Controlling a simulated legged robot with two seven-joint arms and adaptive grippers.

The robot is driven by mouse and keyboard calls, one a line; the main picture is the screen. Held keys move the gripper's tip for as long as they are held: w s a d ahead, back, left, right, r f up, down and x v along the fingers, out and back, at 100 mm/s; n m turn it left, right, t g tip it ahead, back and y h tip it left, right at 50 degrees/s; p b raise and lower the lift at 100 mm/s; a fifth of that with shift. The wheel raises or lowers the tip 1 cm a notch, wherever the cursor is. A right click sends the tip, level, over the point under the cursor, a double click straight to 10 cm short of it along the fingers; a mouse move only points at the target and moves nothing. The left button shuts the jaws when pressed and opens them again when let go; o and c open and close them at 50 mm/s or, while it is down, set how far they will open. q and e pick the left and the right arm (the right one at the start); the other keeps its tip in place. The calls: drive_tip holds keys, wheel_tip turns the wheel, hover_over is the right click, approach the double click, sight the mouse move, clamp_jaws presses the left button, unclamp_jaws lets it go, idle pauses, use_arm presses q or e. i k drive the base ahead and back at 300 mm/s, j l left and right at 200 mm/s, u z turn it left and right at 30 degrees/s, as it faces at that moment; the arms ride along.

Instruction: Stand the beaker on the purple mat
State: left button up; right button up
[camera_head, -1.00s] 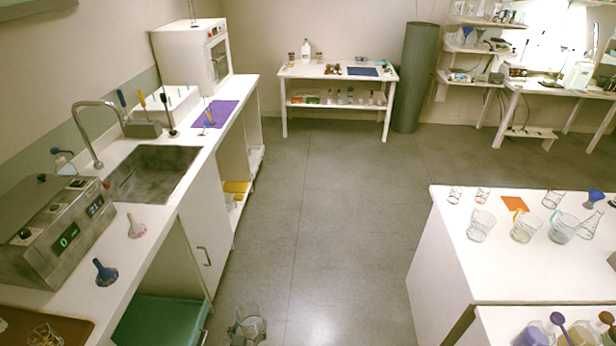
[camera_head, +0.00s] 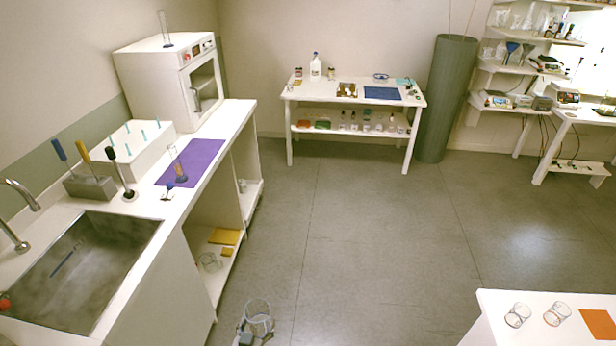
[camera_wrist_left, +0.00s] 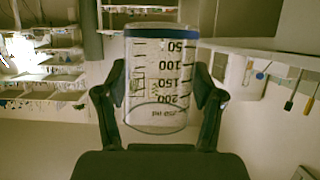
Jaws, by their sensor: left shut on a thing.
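A clear glass beaker (camera_head: 258,314) shows low in the head view, upright above the floor. My left gripper (camera_head: 254,335) is shut on it. In the left wrist view the beaker (camera_wrist_left: 162,78) sits between the two dark fingers, with black volume marks and a blue band, and its printing looks inverted. The purple mat (camera_head: 206,152) lies flat on the left counter, beyond the sink and ahead of the gripper, well apart from the beaker. A slim glass cylinder (camera_head: 180,164) stands on the mat. My right gripper is out of view.
A white oven (camera_head: 160,75) stands behind the mat. A tool holder (camera_head: 90,187) and a white rack box (camera_head: 133,143) stand left of it. The sink (camera_head: 85,265) is nearer. The floor (camera_head: 350,240) between counter and right table is clear.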

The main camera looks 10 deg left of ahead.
sight(198, 153)
drive_tip(key=i+u, duration=0.15)
drive_tip(key=i, duration=0.3)
drive_tip(key=i+l+u, duration=0.15)
drive_tip(key=i, duration=0.35)
drive_tip(key=i+l+u, duration=0.2)
drive_tip(key=i, duration=0.25)
drive_tip(key=i+l+u, duration=0.15)
drive_tip(key=i, duration=0.3)
